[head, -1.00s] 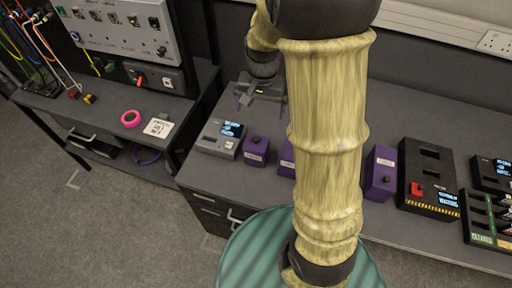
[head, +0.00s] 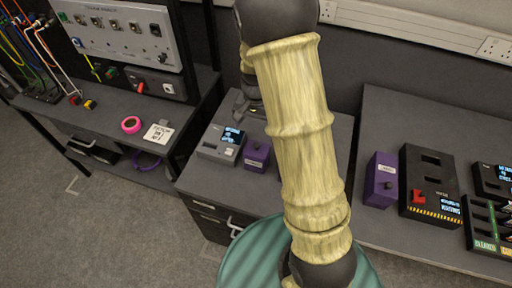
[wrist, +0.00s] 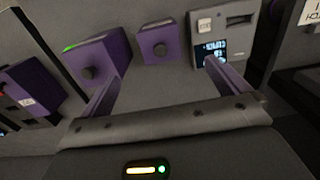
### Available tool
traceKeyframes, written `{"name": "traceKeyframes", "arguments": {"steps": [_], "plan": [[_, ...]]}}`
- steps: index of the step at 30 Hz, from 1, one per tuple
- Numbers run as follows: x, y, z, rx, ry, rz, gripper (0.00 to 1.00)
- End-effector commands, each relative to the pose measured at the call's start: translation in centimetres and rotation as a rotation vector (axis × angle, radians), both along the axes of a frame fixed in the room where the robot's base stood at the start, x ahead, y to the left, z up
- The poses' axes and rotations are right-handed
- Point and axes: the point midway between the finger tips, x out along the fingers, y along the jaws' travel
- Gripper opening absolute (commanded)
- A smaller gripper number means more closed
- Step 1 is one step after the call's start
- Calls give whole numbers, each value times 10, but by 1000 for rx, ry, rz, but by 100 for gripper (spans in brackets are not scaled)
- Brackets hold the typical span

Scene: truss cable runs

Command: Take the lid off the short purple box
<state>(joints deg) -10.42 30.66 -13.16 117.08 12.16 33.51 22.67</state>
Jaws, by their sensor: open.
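A third purple box (head: 380,180) stands on the right-hand bench and shows at the wrist view's left (wrist: 33,93). All look closed. My gripper (wrist: 163,73) is open and empty, its fingers apart, above the bench near the first two boxes, touching neither.
A grey display unit (head: 221,143) stands left of the small box. A black unit with a red lever (head: 430,186) and other devices stand on the right bench. A left bench holds a pink tape ring (head: 131,125) and a note card (head: 158,133).

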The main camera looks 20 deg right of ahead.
Motion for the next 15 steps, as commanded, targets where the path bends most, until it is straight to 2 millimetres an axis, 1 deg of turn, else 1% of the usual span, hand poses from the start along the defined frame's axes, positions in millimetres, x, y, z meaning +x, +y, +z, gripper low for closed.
{"name": "traceKeyframes", "arguments": {"steps": [1, 3, 6, 9, 12, 15], "plan": [[-1, -1, -9, -1, 6, -2, 100], [-1, -1, -21, 0, 5, -3, 100], [-2, -1, -38, -1, 6, -2, 100], [-1, -1, -51, 0, 4, -3, 100], [0, -1, -57, 0, 1, -2, 100], [0, 0, -58, 0, 0, -1, 100]]}}
